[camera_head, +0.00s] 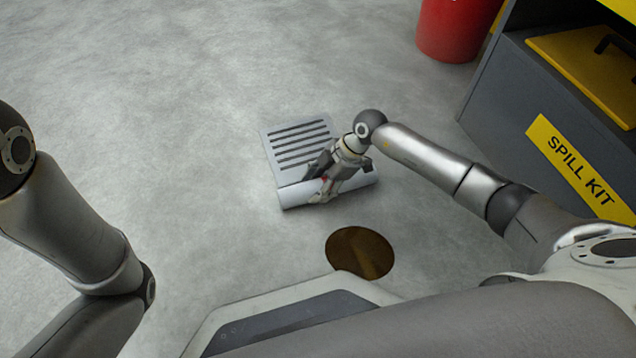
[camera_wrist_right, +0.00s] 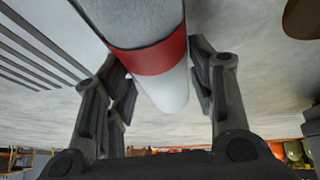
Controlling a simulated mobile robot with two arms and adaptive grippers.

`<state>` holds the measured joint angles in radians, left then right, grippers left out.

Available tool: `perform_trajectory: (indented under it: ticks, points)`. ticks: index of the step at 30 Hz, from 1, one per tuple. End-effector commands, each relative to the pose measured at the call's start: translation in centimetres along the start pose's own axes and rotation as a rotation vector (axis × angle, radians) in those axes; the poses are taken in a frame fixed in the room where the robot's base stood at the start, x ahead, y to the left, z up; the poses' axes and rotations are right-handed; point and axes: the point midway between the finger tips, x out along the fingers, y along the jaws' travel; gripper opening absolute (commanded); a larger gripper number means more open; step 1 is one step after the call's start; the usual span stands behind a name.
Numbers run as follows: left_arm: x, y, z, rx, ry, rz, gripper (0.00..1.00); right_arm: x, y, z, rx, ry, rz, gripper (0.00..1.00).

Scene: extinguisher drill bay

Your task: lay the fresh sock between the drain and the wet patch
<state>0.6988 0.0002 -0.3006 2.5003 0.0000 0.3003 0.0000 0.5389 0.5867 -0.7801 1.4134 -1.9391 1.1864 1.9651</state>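The fresh sock (camera_head: 296,195) is a white roll with a red band, lying across the near edge of the drain (camera_head: 292,133), a pale plate with dark slots. The wet patch (camera_head: 360,252) is a brown round spot nearer to me, apart from the sock. In the right wrist view, the sock (camera_wrist_right: 172,92) runs between the fingers (camera_wrist_right: 163,85). Whether it rests fully on the floor is unclear. My left gripper is out of view.
A dark grey spill kit cabinet (camera_head: 500,95) with a yellow label stands at the right. A red bin (camera_head: 452,28) stands at the top right. The floor at left and beyond the drain is clear.

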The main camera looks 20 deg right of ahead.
Motion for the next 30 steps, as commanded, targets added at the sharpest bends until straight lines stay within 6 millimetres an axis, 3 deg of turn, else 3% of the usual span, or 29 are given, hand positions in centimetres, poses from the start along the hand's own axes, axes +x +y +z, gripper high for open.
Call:
perform_trajectory:
  ticks: [3,14,20,30]
  points:
    - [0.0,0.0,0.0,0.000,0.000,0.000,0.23,0.0,0.0,0.0,0.000,0.000,0.000,0.69]
    - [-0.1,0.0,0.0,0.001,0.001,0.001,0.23,-0.2,0.0,-0.1,-0.001,0.000,0.000,0.69]
    - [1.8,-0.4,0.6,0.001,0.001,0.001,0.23,-2.2,0.1,-0.3,0.002,-0.001,0.000,0.69]
    - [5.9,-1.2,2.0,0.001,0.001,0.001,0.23,-7.3,0.1,-0.3,0.001,-0.002,0.001,0.69]
